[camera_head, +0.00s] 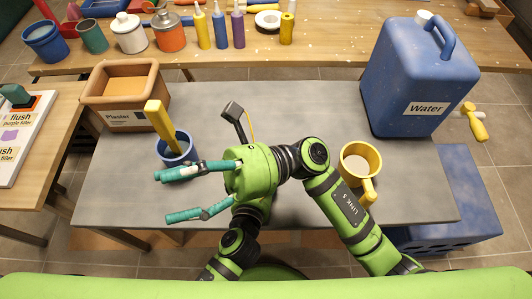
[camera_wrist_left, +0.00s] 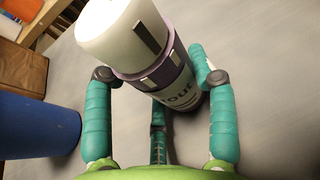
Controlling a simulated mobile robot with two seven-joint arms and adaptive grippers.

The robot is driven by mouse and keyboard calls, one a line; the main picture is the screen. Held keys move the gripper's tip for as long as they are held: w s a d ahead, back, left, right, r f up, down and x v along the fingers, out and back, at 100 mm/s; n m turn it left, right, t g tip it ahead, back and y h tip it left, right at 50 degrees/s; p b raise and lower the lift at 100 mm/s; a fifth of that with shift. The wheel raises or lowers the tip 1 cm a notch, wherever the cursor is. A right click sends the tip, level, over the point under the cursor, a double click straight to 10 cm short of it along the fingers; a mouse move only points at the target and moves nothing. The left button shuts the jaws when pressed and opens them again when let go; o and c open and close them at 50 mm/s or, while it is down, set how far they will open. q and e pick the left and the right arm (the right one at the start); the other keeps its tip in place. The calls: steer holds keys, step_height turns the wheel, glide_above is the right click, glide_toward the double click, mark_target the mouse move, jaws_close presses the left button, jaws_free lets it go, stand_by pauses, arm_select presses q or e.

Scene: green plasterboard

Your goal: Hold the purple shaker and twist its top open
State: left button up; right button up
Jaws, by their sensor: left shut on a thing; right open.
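The purple shaker (camera_wrist_left: 175,70) shows in the left wrist view, with a white top (camera_wrist_left: 118,30), a purple band and a partly readable label. It leans to the upper left in that picture. My left gripper (camera_wrist_left: 155,80) is shut on it, with teal fingers on both sides of the body. In the head view I cannot make out the shaker or the left fingers; my arms appear to hide them. My right gripper (camera_head: 165,197) is open over the grey table, its teal fingers spread to the left, with nothing seen between them.
On the grey table (camera_head: 300,105) stand a blue cup (camera_head: 178,158) with a yellow tool, a plaster box (camera_head: 112,112), a yellow mug (camera_head: 360,160) and a large blue water can (camera_head: 395,85). The table's back middle is clear.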

step_height(320, 180, down, 8)
steer(key=r+n+t+h, duration=0.1)
steer(key=n+h, duration=0.4)
steer(key=h, duration=0.7)
steer(key=w+d+m+t+h, duration=0.3)
steer(key=w+d+t+h, duration=0.5)
steer(key=w+d, duration=0.6)
steer(key=f, duration=0.4)
steer(key=w+a+f, duration=0.1)
steer(key=f, duration=0.3)
steer(key=a+f, duration=0.1)
steer(key=f, duration=0.3)
steer(key=shift+w+a, duration=0.25)
steer(key=shift+d, duration=0.1)
steer(key=c, duration=1.2)
